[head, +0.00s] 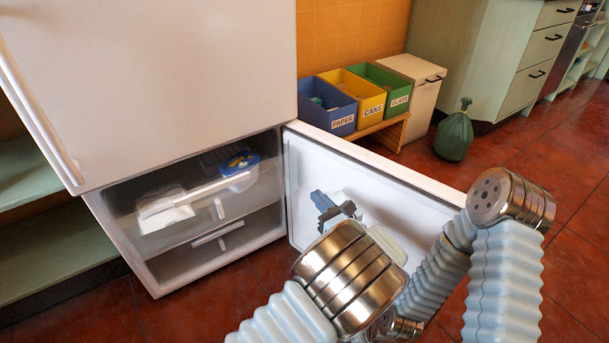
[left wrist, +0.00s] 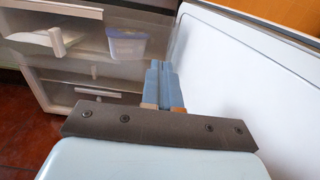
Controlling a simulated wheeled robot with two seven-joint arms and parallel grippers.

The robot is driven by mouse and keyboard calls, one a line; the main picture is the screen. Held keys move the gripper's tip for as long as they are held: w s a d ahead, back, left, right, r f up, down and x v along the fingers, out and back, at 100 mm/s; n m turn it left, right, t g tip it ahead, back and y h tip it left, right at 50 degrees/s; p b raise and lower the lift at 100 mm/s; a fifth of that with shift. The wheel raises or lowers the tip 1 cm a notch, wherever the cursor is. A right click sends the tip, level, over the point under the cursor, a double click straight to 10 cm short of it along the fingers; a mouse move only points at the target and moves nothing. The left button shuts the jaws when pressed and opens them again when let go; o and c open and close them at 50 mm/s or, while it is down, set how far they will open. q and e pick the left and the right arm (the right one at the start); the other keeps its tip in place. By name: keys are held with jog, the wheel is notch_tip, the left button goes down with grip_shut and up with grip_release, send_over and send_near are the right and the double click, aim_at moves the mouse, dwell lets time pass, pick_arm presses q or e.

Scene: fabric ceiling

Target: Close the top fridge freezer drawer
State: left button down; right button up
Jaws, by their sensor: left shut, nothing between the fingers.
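The top freezer drawer (head: 165,228) is a clear-fronted drawer with a pale handle bar, in the lower compartment of the white fridge. It seems to stand forward of the lower drawer (head: 230,238), though how far is hard to tell. It also shows in the left wrist view, with its handle (left wrist: 57,42) at the upper left. Inside are a white item and a blue-lidded tub (left wrist: 127,45). My left gripper (head: 318,203) is shut and empty, apart from the drawer, to its right and in front of the open door. Its blue fingers (left wrist: 161,70) are together. My right gripper is not seen.
The freezer door (head: 385,180) stands wide open to the right, close beside my left gripper. Beyond it are blue, yellow and green recycling bins (head: 368,100) on a wooden bench and a green bag (head: 454,137). Red floor is clear before the fridge.

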aim_at(285, 163)
pick_arm(q)
jog(key=x, duration=1.3)
jog(key=shift+w+a, duration=0.25)
jog(key=shift+w, duration=0.05)
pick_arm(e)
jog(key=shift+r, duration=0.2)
